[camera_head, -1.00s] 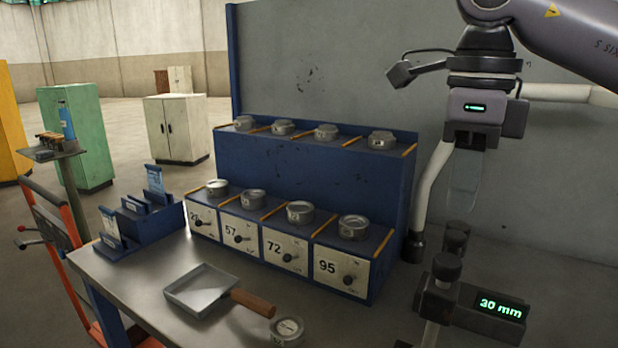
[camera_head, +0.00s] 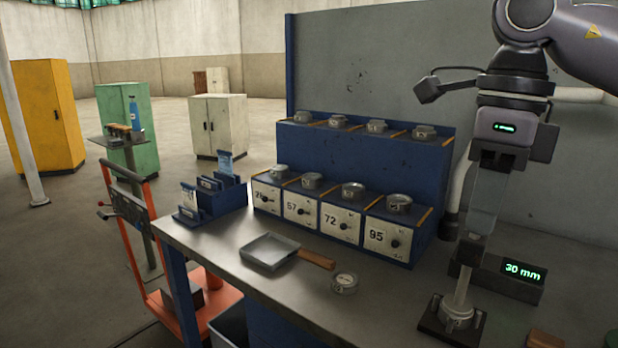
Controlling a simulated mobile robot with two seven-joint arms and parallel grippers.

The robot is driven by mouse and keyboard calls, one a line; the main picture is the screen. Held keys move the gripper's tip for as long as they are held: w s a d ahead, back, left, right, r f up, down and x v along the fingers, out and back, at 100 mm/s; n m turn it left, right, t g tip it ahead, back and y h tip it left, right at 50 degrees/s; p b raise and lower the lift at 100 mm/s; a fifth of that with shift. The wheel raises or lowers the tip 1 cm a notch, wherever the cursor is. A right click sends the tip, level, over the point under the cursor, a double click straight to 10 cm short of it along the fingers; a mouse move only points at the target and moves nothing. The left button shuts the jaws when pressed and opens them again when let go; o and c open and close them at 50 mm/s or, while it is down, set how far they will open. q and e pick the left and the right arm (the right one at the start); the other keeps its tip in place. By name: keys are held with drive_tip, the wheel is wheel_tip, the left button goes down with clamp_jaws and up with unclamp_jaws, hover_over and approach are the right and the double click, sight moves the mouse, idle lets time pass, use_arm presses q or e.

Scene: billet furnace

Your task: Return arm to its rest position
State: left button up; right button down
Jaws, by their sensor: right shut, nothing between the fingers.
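My right arm comes in from the top right, with its grey wrist upright. My right gripper (camera_head: 485,215) points straight down over the right end of the steel workbench (camera_head: 385,295). Its pale fingers are shut and empty. My left gripper is not in view.
A gauge reading 30 mm (camera_head: 522,268) sits beside the stand. The blue rack (camera_head: 365,158) holds several round tins over numbered drawers. A square pan (camera_head: 268,252) and a loose tin (camera_head: 344,282) lie in front. An orange trolley (camera_head: 210,303) stands left of the bench.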

drive_tip(key=s+a+f+m+g+y, duration=0.2)
drive_tip(key=a+f+g+y, duration=0.15)
drive_tip(key=a+y, duration=0.65)
drive_tip(key=s+a+f+m+g+y, duration=0.25)
drive_tip(key=a+f+y, duration=0.25)
drive_tip(key=a+y, duration=0.5)
drive_tip(key=w+d+f+m+t+h+p, duration=0.1)
drive_tip(key=w+d+f+m+t+h, duration=0.35)
drive_tip(key=f+m+t, duration=0.7)
drive_tip(key=w+d+f+m+t+h+p, duration=0.1)
drive_tip(key=w+d+f+m+t+h, duration=0.4)
drive_tip(key=m+t, duration=1.1)
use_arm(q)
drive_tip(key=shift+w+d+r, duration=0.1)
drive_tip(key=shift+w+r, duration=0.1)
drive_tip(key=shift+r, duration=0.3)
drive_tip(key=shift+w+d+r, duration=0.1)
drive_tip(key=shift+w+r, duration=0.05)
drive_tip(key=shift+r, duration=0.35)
use_arm(e)
drive_tip(key=s+d+f+m+g+h, duration=0.4)
drive_tip(key=s+f, duration=0.4)
drive_tip(key=f, duration=0.4)
drive_tip(key=s+d+f+m+g+h, duration=0.5)
drive_tip(key=s+d+f+m, duration=0.3)
drive_tip(key=f, duration=0.4)
drive_tip(key=shift+s+d+m+g, duration=0.15)
drive_tip(key=shift+s+m+g, duration=0.15)
drive_tip(key=shift+s+g, duration=0.45)
